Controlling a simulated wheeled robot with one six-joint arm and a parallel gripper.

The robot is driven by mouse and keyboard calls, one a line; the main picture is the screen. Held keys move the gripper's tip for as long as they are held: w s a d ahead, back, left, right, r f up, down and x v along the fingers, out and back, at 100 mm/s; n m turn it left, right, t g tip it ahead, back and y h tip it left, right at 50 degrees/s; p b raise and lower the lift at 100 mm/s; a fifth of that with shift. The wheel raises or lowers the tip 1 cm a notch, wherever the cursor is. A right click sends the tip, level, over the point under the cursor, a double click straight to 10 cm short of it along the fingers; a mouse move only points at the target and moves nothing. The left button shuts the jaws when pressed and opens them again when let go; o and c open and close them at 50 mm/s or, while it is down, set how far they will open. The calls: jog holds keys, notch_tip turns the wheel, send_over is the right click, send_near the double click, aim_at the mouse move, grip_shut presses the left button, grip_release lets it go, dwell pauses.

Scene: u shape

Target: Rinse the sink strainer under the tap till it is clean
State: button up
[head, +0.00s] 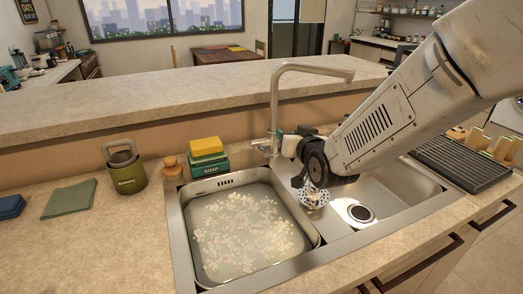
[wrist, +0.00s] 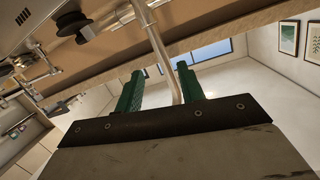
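The sink strainer (head: 313,198) is a small perforated metal basket with pale bits on it, at the left side of the right basin, just below my wrist. My gripper (head: 300,134) is near the foot of the tap, partly hidden by my arm. In the wrist view its two green fingers (wrist: 160,69) are spread, with nothing held between them. The metal tap (head: 276,100) arches to the right, and no water shows at its spout. Its pipe also shows in the wrist view (wrist: 158,50), between the fingers with gaps on both sides.
The left basin (head: 175,215) holds cloudy water with floating pale bits. The right basin (head: 400,190) has a round drain (head: 360,213). A yellow sponge (head: 206,146) lies on a green soap box (head: 208,165). A green canister (head: 126,172) stands left; a dark drying rack (head: 455,162) is right.

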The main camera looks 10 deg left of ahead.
jog(key=a+f+t+y, duration=0.1)
jog(key=a+y, duration=0.1)
jog(key=a, duration=0.2)
send_near(257, 143)
jog(key=x, duration=0.4)
jog(key=shift+a+f, duration=0.1)
jog(key=shift+f, duration=0.05)
jog(key=shift+x, duration=0.75)
jog(key=shift+c, duration=0.3)
